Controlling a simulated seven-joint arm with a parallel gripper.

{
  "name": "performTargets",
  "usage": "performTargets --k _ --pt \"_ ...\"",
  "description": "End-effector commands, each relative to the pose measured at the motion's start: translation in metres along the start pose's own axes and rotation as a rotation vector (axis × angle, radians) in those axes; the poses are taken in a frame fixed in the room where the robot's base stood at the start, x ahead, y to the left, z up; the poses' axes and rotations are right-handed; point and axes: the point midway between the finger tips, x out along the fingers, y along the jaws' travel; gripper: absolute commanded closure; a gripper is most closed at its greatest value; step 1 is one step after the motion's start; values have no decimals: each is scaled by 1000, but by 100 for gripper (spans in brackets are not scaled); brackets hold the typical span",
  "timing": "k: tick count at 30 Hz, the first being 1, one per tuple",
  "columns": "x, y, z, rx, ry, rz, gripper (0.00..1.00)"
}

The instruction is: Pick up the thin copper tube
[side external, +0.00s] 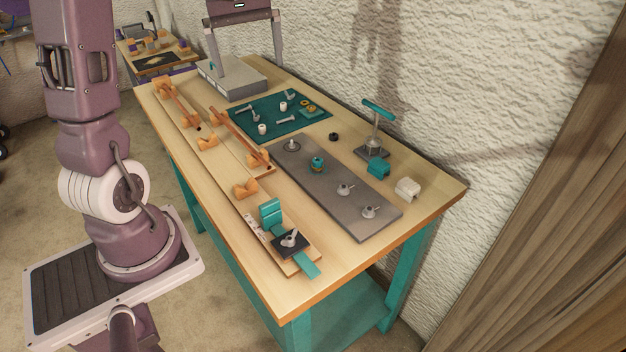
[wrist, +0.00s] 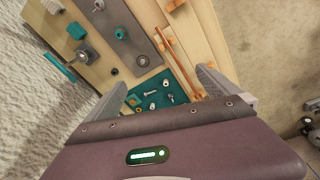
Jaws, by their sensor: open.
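A thin copper tube (side external: 238,136) lies along the bench with its ends by orange blocks, beside the teal mat. In the wrist view it is a long slanting copper line (wrist: 182,65), near the right finger. A second copper-coloured rod (side external: 180,104) lies between orange supports nearer the bench's left end. I cannot tell from these frames which of the two is thinner. My gripper (side external: 246,60) is open and empty, above the far end of the bench, away from both rods. In the wrist view its two fingers (wrist: 162,90) are wide apart with the mat between them.
The teal mat (side external: 258,125) holds bolts and small parts. A grey plate (side external: 325,195) with fittings lies in front of it. A grey box (side external: 232,80) sits near my gripper. A teal-handled stand (side external: 375,130) is by the wall. A teal clamp (side external: 271,213) stands at the near end.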

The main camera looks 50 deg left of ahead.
Motion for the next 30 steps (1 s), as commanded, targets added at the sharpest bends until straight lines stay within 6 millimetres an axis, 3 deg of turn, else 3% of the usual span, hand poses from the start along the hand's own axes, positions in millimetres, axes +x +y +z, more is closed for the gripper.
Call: performTargets --k 1,3,6,10,13,21,23,30 --pt "-24 9 48 163 38 42 0" --pt "-45 8 114 405 94 100 0" --pt "-56 -15 192 722 173 176 0" --pt "-48 -52 254 1027 260 250 0" --pt "-39 -70 274 1152 298 281 2" --pt "-35 -77 280 1197 312 290 55" --pt "-35 -77 280 1196 311 290 62" --pt "-35 -76 280 1193 311 289 62"
